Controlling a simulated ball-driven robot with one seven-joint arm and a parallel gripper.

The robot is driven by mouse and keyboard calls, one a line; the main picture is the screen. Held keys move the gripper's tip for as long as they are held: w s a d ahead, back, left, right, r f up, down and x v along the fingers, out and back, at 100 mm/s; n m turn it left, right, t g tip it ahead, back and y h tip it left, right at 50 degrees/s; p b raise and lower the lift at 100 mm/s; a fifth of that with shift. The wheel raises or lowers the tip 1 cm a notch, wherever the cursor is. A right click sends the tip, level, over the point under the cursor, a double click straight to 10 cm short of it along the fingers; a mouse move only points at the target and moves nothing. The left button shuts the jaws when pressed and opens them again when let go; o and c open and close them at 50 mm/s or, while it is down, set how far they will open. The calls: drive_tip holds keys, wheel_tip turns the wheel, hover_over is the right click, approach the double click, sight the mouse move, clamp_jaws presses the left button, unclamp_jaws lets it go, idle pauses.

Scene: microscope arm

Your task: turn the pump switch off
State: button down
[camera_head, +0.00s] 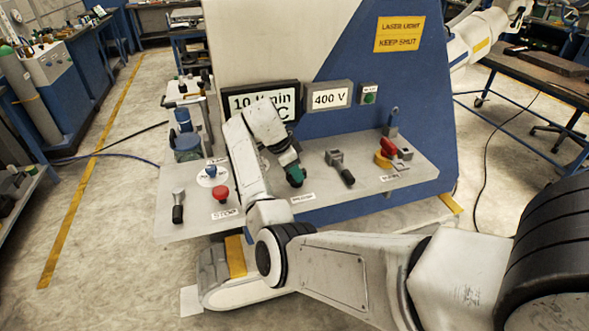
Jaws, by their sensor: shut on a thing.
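My gripper (291,171) is low over the middle of the grey control shelf, just behind a small white label (302,198) too small to read. It is shut on a switch handle there, which I take to be the pump switch; the fingers hide most of it, so its angle cannot be told. To the right a similar grey lever switch with a black grip (341,168) stands clear of the gripper. Another lever switch with a black grip (178,206) is at the shelf's left end.
The shelf (250,222) also carries a red mushroom button (220,193), a blue knob (211,171) and a red-and-yellow handle (388,155). Displays stand behind, one reading 400 V (328,97). My arm crosses the front. Floor at left is clear.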

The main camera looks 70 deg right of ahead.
drive_tip(key=n+p, duration=0.2)
drive_tip(key=n+t+h+p, duration=0.1)
drive_tip(key=n, duration=0.2)
drive_tip(key=shift+s+r+t+p, duration=0.2)
drive_tip(key=shift+t+p, duration=0.1)
drive_tip(key=shift+p, duration=0.1)
drive_tip(key=n+p, duration=0.1)
drive_tip(key=n, duration=0.1)
drive_tip(key=n+t+p, duration=0.1)
drive_tip(key=n+p, duration=0.1)
drive_tip(key=shift+s+a+t, duration=0.1)
drive_tip(key=shift+t, duration=0.2)
drive_tip(key=n+p, duration=0.1)
drive_tip(key=n, duration=0.1)
drive_tip(key=n+t, duration=0.1)
drive_tip(key=n, duration=0.1)
drive_tip(key=shift+f+t+p, duration=0.1)
drive_tip(key=shift+t+p, duration=0.2)
drive_tip(key=shift+p, duration=0.1)
drive_tip(key=shift+s+f+n+t+y, duration=0.1)
drive_tip(key=shift+n+t+y, duration=0.4)
drive_tip(key=shift+n, duration=1.6)
drive_tip(key=c, duration=1)
unclamp_jaws()
drive_tip(key=shift+o, duration=0.2)
drive_tip(key=b+v, duration=0.1)
drive_tip(key=v, duration=0.9)
drive_tip(key=shift+s+r, duration=0.25)
drive_tip(key=shift+s, duration=0.05)
